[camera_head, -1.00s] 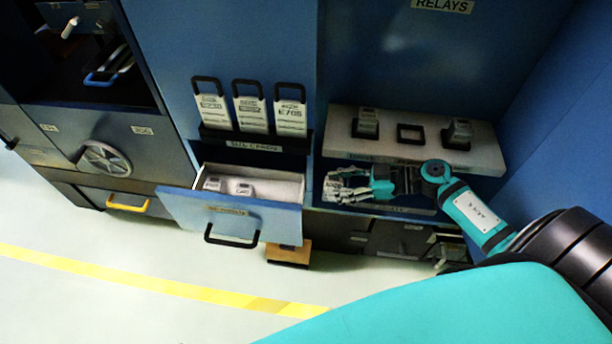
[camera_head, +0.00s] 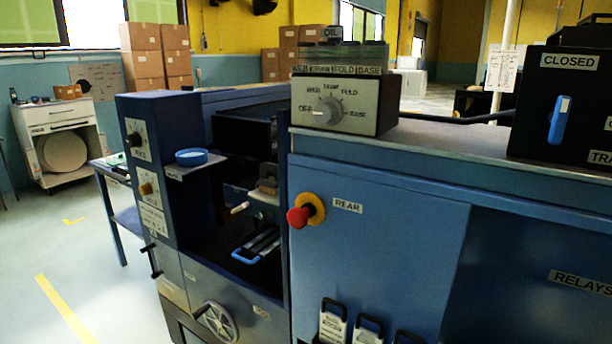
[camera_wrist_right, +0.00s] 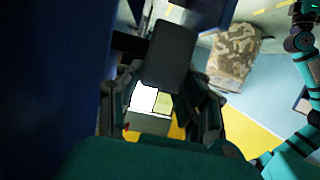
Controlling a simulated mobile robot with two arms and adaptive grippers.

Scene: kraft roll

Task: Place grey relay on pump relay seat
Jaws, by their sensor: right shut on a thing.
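In the right wrist view my right gripper (camera_wrist_right: 165,78) is shut on a dark grey block, which looks like the grey relay (camera_wrist_right: 168,50). The block sticks out past the fingertips, and its far end is in shadow. The pump relay seat is not in view in either current frame. In the head view a RELAYS label (camera_head: 583,282) shows on the blue cabinet at the lower right, but the space below it is cut off. My left gripper is not in view.
A dark blue surface (camera_wrist_right: 50,80) fills the wrist view's left side, close to the gripper.

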